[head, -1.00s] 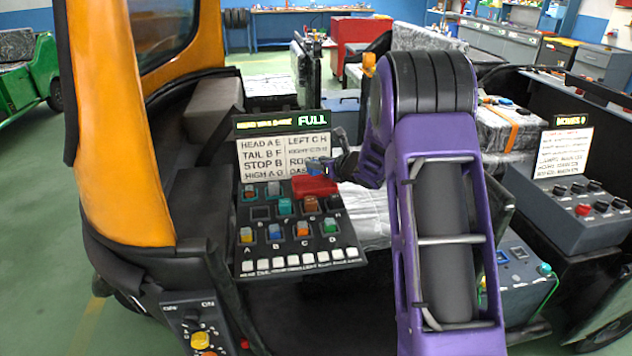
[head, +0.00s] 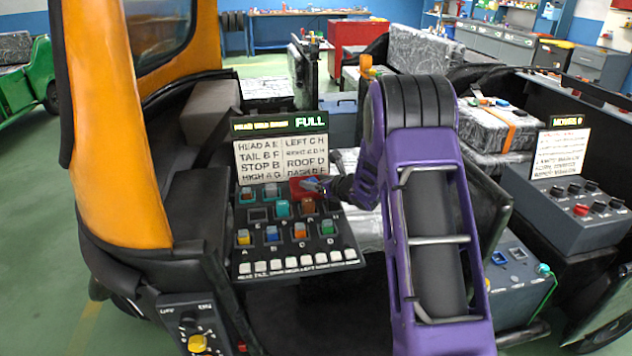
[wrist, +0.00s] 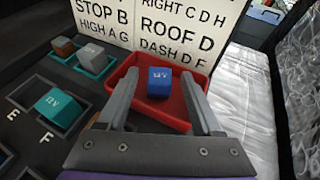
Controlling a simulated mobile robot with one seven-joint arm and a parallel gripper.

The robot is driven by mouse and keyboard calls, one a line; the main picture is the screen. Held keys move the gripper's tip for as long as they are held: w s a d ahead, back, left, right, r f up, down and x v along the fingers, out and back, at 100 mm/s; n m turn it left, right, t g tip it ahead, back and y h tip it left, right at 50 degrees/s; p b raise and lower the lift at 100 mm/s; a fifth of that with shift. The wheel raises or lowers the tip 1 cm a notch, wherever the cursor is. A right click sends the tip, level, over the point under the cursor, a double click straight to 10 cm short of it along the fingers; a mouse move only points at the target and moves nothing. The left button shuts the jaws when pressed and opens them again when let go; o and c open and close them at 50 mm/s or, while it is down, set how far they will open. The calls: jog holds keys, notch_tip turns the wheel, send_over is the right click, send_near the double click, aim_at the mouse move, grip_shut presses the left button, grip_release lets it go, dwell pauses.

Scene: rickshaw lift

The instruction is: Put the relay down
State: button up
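The relay is a small blue block (wrist: 160,82) with pale lettering on it. It is in the red tray (wrist: 144,117), close to the tray's far wall. My gripper (wrist: 159,88) is open, with one finger on each side of the relay and a visible gap on both sides. In the head view my gripper (head: 318,186) is low over the red tray (head: 297,188) at the top right of the sloped relay panel (head: 246,226). The relay is small and partly hidden there.
Several coloured relays stand in panel sockets left of the tray, including a teal one (wrist: 61,107). A lettered chart (head: 281,157) stands right behind the tray. White switches (head: 292,263) line the panel's front edge. A grey control box (head: 570,215) is at right.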

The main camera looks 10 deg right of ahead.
jog(key=shift+r, duration=0.15)
jog(key=v, duration=1.2)
